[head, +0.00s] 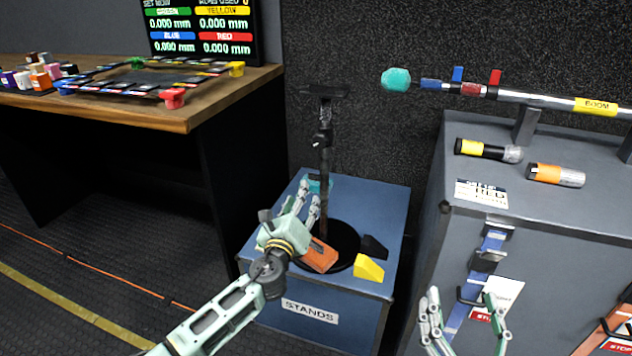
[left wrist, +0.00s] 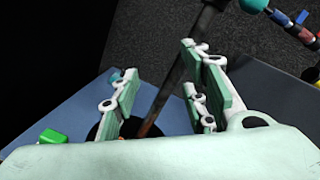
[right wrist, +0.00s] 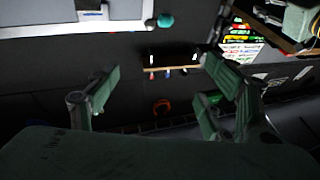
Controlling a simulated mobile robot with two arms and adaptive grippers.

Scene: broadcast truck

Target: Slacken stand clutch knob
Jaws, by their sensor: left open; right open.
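A black stand (head: 325,165) rises upright from a round black base (head: 345,240) on the blue box. A small dark clutch knob (head: 321,139) appears to sit on its upper pole, below a flat top plate. My left gripper (head: 308,194) is open, just left of the pole and lower than the knob. In the left wrist view the pole (left wrist: 182,70) crosses the gap between the open fingers (left wrist: 160,85); contact does not show. My right gripper (head: 460,299) is open and empty in front of the grey cabinet, and it also shows empty in the right wrist view (right wrist: 165,85).
Orange, yellow and black blocks lie by the stand base on the blue STANDS box (head: 385,215). A boom pole (head: 540,99) and two microphones lie on the grey cabinet (head: 560,210) at right. A wooden desk (head: 210,100) is at left. Floor at front left is open.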

